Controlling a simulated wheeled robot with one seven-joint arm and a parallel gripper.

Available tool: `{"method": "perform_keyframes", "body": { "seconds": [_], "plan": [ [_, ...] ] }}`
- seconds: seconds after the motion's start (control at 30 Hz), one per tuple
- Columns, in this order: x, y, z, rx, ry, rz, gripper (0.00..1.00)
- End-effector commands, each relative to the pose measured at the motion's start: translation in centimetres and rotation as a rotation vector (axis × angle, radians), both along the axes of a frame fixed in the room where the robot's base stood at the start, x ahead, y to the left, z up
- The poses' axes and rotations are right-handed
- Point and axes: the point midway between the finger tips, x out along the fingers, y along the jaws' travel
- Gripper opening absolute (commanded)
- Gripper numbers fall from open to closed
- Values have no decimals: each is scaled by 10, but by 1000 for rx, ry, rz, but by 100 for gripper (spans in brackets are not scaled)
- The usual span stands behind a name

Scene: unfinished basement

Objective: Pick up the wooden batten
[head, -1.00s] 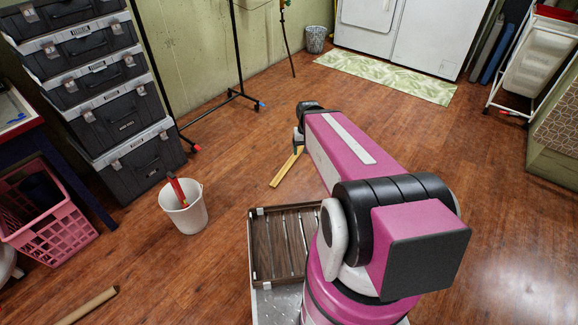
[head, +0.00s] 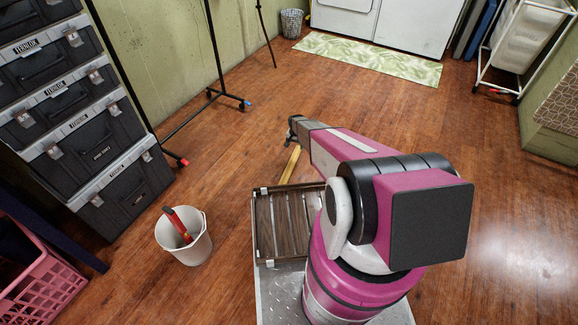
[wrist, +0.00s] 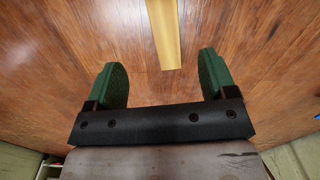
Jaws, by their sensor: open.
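The wooden batten (head: 290,165) is a yellowish strip lying on the wood floor beyond the slatted tray. In the wrist view the batten (wrist: 165,32) runs down from the top edge and ends just ahead of the gap between the green fingers. My gripper (wrist: 163,82) is open and empty, and its fingers stand apart on either side of the batten's line. In the head view my gripper (head: 292,135) is near the batten's far part; the fingers are hard to make out there.
A slatted tray (head: 262,225) lies in front of the batten. A white bucket (head: 190,250) with a red-handled tool stands left of it. Stacked toolboxes (head: 90,150), a black stand (head: 215,95) and a pink basket (head: 40,280) are at left. Floor right of my arm is clear.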

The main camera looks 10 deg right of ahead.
Motion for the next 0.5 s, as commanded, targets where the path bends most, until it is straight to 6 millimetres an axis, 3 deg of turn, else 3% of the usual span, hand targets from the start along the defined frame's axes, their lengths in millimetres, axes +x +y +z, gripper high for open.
{"method": "perform_keyframes", "body": {
  "seconds": [0.5],
  "plan": [
    [6,0,-63,0,1,-11,78]
  ]
}}
